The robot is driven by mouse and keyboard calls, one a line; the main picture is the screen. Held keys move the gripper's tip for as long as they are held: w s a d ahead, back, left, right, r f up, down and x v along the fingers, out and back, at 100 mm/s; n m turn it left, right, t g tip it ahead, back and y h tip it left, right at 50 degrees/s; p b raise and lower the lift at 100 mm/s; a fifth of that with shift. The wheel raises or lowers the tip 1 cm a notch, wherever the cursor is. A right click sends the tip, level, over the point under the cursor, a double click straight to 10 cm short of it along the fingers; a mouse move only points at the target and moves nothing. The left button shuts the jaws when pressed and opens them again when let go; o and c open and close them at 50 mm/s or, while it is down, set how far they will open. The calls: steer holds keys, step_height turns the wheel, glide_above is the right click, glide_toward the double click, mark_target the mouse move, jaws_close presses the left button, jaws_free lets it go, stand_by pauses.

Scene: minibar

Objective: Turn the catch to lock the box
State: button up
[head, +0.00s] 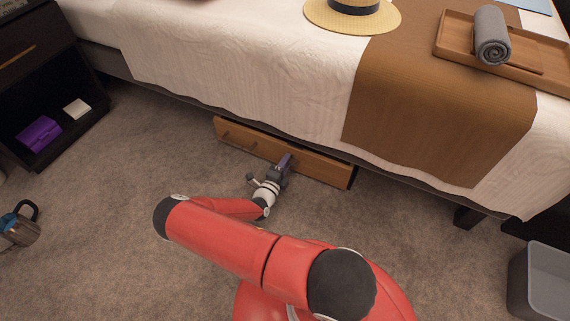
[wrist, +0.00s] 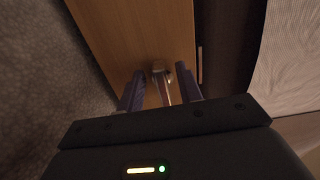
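A long wooden box (head: 325,169) sits low under the edge of the bed, its front face towards me. My gripper (head: 285,160) is at the middle of that face. In the wrist view the box front (wrist: 135,30) fills the centre. A small metallic catch (wrist: 158,70) shows on it, between and just past my two purple fingers (wrist: 160,92). The fingers are apart, one on each side of the catch. I cannot tell whether either touches it. In the head view my gripper hides the catch.
The bed with a white cover (head: 240,60) and brown runner (head: 430,110) overhangs the box. A grey bin (head: 540,285) stands at right. Carpet before the box is clear.

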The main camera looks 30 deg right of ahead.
steer(key=v, duration=0.7)
steer(key=shift+s+a+p, duration=0.25)
steer(key=shift+a+p, duration=0.05)
steer(key=shift+p, duration=0.1)
steer(key=s+a+r+m+g+y+p, duration=0.15)
steer(key=r+m+g, duration=0.25)
steer(key=r+m, duration=0.6)
steer(key=s+r+m+g+y+p, duration=0.2)
steer(key=s+r+m+g, duration=0.15)
steer(key=r+m, duration=0.65)
steer(key=s+a+r+m+g+y+p, duration=0.15)
steer(key=r+m+g, duration=0.35)
steer(key=r+m, duration=0.5)
steer(key=s+a+r+m+t+y+p, duration=0.1)
steer(key=s+r+m+t+y, duration=0.1)
steer(key=r, duration=0.7)
steer(key=s+a+r+m+t+y+p, duration=0.2)
steer(key=s+r+m+y, duration=0.2)
steer(key=s+r+m, duration=0.3)
steer(key=s+a+r+m+t+y+p, duration=0.2)
steer(key=s+r, duration=0.5)
steer(key=r, duration=0.4)
steer(key=m+t+y, duration=0.1)
steer(key=m, duration=0.1)
steer(key=shift+s+r+m, duration=0.2)
steer(key=shift+m, duration=0.2)
steer(key=shift+a, duration=0.15)
